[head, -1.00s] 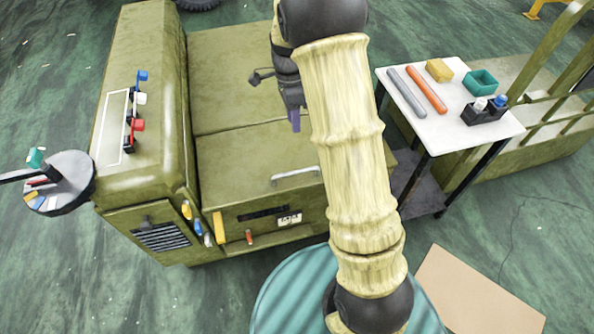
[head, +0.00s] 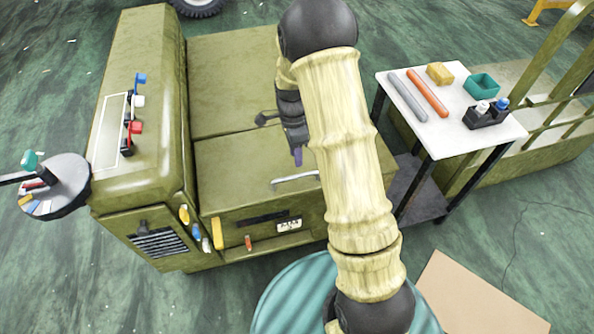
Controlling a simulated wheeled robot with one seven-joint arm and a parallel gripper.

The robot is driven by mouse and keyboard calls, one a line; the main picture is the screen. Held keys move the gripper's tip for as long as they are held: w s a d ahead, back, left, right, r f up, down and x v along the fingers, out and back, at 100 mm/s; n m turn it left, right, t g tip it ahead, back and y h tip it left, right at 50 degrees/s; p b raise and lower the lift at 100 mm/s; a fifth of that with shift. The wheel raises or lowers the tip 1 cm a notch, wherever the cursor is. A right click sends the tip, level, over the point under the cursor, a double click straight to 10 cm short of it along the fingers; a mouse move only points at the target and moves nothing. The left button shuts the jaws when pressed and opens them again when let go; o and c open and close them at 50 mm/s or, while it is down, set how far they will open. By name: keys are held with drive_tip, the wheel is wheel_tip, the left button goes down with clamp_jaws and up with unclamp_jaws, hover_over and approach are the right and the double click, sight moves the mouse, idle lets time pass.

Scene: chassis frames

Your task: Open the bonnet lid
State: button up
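The bonnet lid (head: 235,170) is an olive-green flat panel on the front part of the vehicle body, and it looks shut. A pale bar handle (head: 293,181) runs along its near edge, its right end close to my arm. My gripper (head: 297,157) hangs over the lid, behind and above the handle. A dark part and a purplish fingertip show. It looks apart from the handle. My arm hides part of the gripper and the lid's right side, so I cannot tell how wide the fingers are.
A white-topped table (head: 445,118) with rods, a sponge, a green tray and a bottle holder stands at the right. A round dark tray (head: 62,190) juts out at the left. A cardboard sheet (head: 475,300) lies on the floor at lower right.

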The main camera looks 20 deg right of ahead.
sight(297, 170)
drive_tip(key=f, duration=0.3)
drive_tip(key=s+f+b, duration=0.1)
drive_tip(key=f, duration=0.2)
drive_tip(key=shift+s+f, duration=0.15)
drive_tip(key=shift+f, duration=0.2)
drive_tip(key=shift+c, duration=0.2)
clamp_jaws()
